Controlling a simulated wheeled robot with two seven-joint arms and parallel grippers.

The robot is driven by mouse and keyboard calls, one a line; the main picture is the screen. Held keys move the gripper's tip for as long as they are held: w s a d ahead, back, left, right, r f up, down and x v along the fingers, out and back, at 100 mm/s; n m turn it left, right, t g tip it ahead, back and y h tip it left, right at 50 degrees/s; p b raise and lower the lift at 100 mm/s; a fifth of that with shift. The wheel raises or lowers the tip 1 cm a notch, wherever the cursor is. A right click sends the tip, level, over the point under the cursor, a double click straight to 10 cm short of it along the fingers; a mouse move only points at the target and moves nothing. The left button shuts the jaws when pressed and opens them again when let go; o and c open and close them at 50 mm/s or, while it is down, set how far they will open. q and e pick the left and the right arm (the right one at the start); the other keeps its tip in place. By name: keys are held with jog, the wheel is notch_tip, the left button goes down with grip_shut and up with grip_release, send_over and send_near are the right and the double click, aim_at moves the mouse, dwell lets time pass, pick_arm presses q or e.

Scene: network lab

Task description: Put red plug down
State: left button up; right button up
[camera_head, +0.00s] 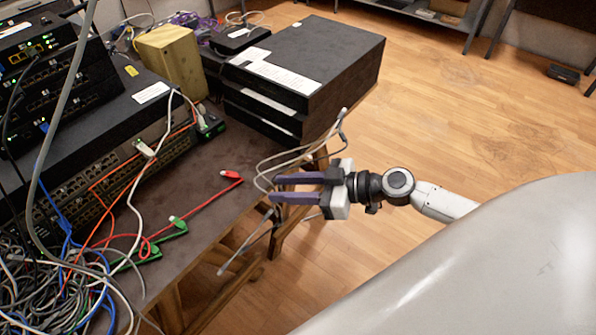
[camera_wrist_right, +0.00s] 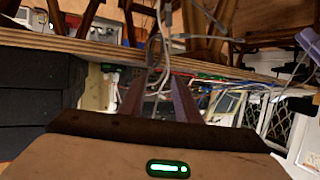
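The red plug (camera_head: 231,174) lies on the dark table top (camera_head: 205,205) near its right edge, with a red cable running from it down to the left. My right gripper (camera_head: 272,189) is just right of the plug, apart from it, by the table edge. Its two purple fingers are parallel with a clear gap and no plug between them. In the wrist view the fingers (camera_wrist_right: 158,88) are also spread, with thin grey cables in line with the gap. I cannot tell whether these cables touch the fingers.
Network switches (camera_head: 135,165) and tangled cables (camera_head: 50,290) fill the left. A stack of black boxes (camera_head: 330,60) stands behind the gripper. Loose grey cables (camera_head: 290,155) loop around the right gripper. A green plug (camera_head: 178,223) lies nearby.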

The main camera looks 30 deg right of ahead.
jog(key=s+a+f+m+g+h, duration=0.1)
jog(key=s+a+f+m+h, duration=0.2)
jog(key=s+f, duration=0.5)
jog(key=s+a+f+m+h, duration=0.3)
jog(key=s+f+h, duration=0.1)
jog(key=s+f, duration=0.4)
jog(key=shift+s+a+g, duration=0.25)
jog(key=shift+s+g, duration=0.15)
jog(key=shift+s, duration=0.5)
